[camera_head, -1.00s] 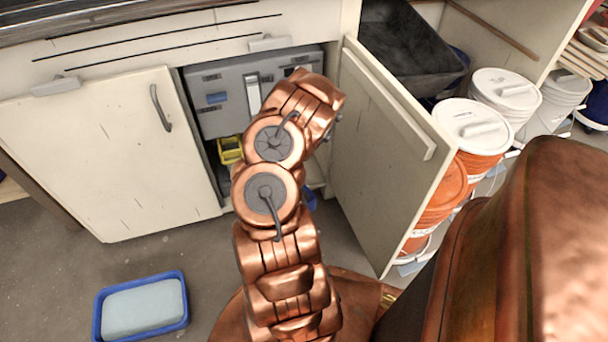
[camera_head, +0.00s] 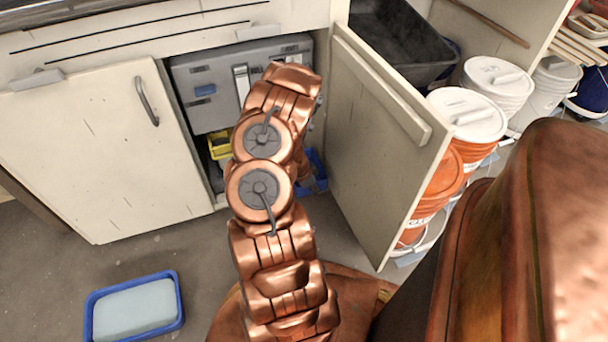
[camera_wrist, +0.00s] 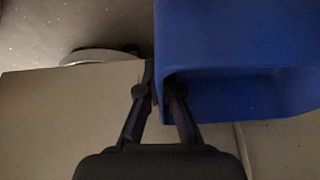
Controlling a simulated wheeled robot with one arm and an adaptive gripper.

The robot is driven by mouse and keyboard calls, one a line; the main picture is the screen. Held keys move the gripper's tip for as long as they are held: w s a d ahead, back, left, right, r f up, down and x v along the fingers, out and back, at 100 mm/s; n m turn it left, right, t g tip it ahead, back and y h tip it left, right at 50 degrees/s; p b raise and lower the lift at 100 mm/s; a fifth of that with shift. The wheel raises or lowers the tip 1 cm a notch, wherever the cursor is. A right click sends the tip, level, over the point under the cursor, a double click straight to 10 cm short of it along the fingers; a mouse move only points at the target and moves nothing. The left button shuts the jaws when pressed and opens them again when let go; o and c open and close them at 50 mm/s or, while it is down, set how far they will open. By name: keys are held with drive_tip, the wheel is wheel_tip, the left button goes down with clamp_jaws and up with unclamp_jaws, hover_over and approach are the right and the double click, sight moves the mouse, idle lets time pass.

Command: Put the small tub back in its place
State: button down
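A small blue tub (camera_head: 316,168) shows partly behind my arm in the head view, at the cabinet opening beside the open door. In the wrist view the blue tub (camera_wrist: 235,50) fills the upper right. My gripper (camera_wrist: 158,82) has its two fingers close together at the tub's left edge, one on each side of its wall, and appears shut on it. In the head view my gripper is hidden by my arm. A yellow bin (camera_head: 219,143) stands inside the cabinet, partly covered by my arm.
The open cabinet door (camera_head: 380,150) stands right of my arm, with orange and white buckets (camera_head: 467,115) beyond it. A grey case (camera_head: 215,85) fills the upper cabinet. A blue tray (camera_head: 181,312) with a pale block lies on clear floor at the lower left.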

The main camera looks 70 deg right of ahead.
drive_tip(key=w+d+b, duration=0.1)
drive_tip(key=w+d, duration=0.4)
drive_tip(key=d, duration=0.1)
drive_tip(key=shift+w+d+b, duration=0.25)
drive_tip(key=shift+w+b, duration=0.15)
drive_tip(key=shift+w+d+f, duration=0.1)
drive_tip(key=shift+w+d, duration=0.3)
drive_tip(key=shift+w, duration=0.1)
wheel_tip(320, 180, down, 3)
drive_tip(key=shift+s+f+b, duration=0.1)
drive_tip(key=shift+f+b, duration=0.1)
drive_tip(key=shift+b, duration=0.85)
drive_tip(key=shift+r, duration=0.1)
drive_tip(key=c, duration=1.3)
unclamp_jaws()
drive_tip(key=p+v, duration=0.3)
drive_tip(key=v, duration=0.9)
drive_tip(key=shift+s+p, duration=0.1)
drive_tip(key=shift+p, duration=0.3)
